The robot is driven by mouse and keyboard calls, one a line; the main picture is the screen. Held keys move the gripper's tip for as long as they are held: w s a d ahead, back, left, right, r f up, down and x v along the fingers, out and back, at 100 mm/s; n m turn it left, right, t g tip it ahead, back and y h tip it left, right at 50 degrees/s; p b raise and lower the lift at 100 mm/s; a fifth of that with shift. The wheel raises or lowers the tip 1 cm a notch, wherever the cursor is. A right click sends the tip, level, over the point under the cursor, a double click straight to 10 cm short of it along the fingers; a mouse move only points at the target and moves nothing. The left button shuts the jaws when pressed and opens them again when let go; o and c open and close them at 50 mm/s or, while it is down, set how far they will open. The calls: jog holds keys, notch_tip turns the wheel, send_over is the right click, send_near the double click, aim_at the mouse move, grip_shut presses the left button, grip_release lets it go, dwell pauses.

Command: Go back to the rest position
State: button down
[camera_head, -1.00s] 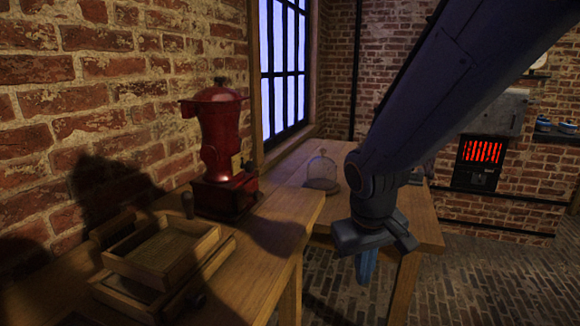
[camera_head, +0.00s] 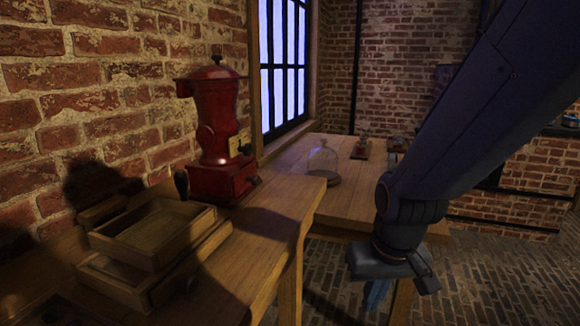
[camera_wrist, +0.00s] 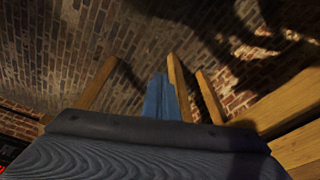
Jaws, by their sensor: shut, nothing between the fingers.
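My gripper (camera_head: 376,294) hangs at the lower right in the head view, below my dark blue arm. Its blue fingers also show in the wrist view (camera_wrist: 162,98), pressed together with nothing between them. It is in front of the far wooden table and to the right of the near table, apart from the objects on both. Part of the fingers is hidden behind the wrist in the head view.
A red grinder (camera_head: 217,130) and stacked wooden trays (camera_head: 152,262) stand on the near table (camera_head: 262,250). A glass dome (camera_head: 323,163) sits on the far table (camera_head: 366,195). Brick floor (camera_head: 500,280) lies open at the right.

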jog(key=s+a+f+n+g+y+b, duration=0.1)
jog(key=s+a+f+n+b, duration=0.2)
jog(key=a+f+b, duration=0.75)
jog(key=s+a+f+n+g+y+b, duration=0.15)
jog(key=s+a+f+b, duration=0.35)
jog(key=f+b, duration=0.95)
jog(key=d+r+m+h+p, duration=0.1)
jog(key=d+r+p, duration=0.5)
jog(key=r+p, duration=0.4)
jog(key=w+d+r+m+h+p, duration=0.1)
jog(key=d+r+m+p, duration=0.1)
jog(key=d+r+p, duration=0.4)
jog(key=d+r+m+h+p, duration=0.1)
jog(key=d+r+p, duration=0.6)
jog(key=r+p, duration=0.7)
jog(key=m+p, duration=0.1)
jog(key=p, duration=0.2)
jog(key=shift+w+r, duration=0.15)
jog(key=shift+r, duration=0.15)
jog(key=shift+d, duration=0.1)
